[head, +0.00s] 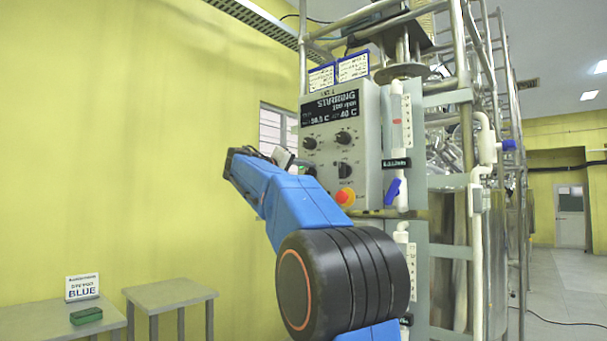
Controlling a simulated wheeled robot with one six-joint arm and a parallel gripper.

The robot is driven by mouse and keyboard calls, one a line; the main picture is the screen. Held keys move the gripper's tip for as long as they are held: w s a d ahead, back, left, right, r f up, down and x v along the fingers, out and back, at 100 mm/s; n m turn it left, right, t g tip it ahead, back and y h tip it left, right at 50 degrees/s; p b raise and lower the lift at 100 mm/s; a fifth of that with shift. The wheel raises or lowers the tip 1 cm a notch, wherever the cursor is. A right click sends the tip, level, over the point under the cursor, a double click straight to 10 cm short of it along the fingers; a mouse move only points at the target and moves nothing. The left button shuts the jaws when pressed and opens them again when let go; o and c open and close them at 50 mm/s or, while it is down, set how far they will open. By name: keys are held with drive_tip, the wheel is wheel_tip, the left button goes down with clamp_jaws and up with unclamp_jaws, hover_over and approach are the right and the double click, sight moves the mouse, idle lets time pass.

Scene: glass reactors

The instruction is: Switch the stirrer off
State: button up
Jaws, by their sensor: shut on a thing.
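The control box (368,115) is a grey panel on the reactor frame. Its dark display (330,108) reads STIRRING, with an rpm figure and two temperatures below. Black knobs (343,138) sit under the display, with another dark knob (345,170) lower down. A small green-lit switch (301,170) shows at the panel's lower left. My gripper (291,163) is at this lower left edge, shut on what appears to be the green-lit switch. My blue arm hides most of the jaws and the contact.
A blue valve handle (392,191) and white pipes stand just right of the box, on the metal frame (460,60). The floor at far right is open.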

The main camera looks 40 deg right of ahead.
drive_tip(key=n, duration=0.7)
drive_tip(key=shift+f, duration=0.15)
idle(0.4)
drive_tip(key=o, duration=1.1)
drive_tip(key=shift+c, duration=0.2)
drive_tip(key=s+a, duration=0.1)
drive_tip(key=a, duration=1.6)
drive_tip(key=shift+s+a, duration=0.15)
drive_tip(key=shift+a, duration=0.05)
drive_tip(key=shift+f, duration=0.1)
